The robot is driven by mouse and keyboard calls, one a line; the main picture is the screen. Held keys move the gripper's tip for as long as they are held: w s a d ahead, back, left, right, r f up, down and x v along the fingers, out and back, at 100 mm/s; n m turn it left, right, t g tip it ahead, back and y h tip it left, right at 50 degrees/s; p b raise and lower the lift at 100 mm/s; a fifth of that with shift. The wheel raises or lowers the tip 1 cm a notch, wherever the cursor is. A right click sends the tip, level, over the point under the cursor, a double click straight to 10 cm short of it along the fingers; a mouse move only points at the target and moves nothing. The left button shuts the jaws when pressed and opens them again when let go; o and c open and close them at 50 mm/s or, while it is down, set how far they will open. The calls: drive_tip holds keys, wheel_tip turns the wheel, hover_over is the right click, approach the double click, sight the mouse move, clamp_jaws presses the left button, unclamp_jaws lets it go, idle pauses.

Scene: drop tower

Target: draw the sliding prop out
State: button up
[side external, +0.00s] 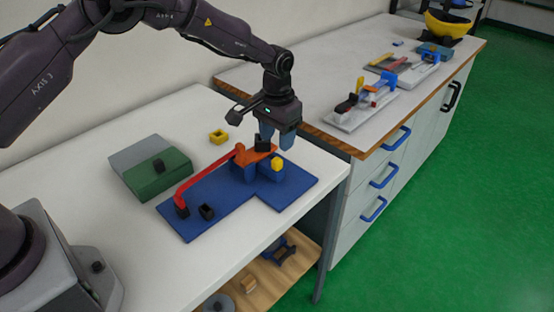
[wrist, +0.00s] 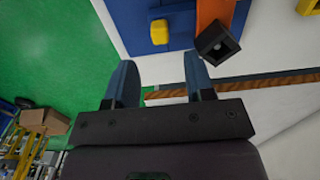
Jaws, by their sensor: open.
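The drop tower stands on a blue base plate (side external: 215,203) on the white table. A red sloping chute (side external: 211,177) runs down to the left from an orange piece (side external: 256,154) at the top of a blue block. A black square cup (side external: 262,145) sits at the orange piece. A yellow knob (side external: 277,163) sits on the blue part in front; which part is the sliding prop is not clear. My gripper (side external: 277,140) is open and empty, just above and behind the tower. In the wrist view, the open fingers (wrist: 160,65) point towards the yellow knob (wrist: 159,32) and black cup (wrist: 215,43), apart from both.
A small dark open box (side external: 206,211) is beside the chute's low end. A green and grey block (side external: 158,176) lies left, and a yellow square ring (side external: 218,136) behind. The table's right edge is close to the tower. A counter (side external: 340,95) holds similar devices.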

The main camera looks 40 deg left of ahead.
sight(277, 159)
wheel_tip(277, 159, down, 7)
drive_tip(key=shift+f, duration=0.1)
idle(0.3)
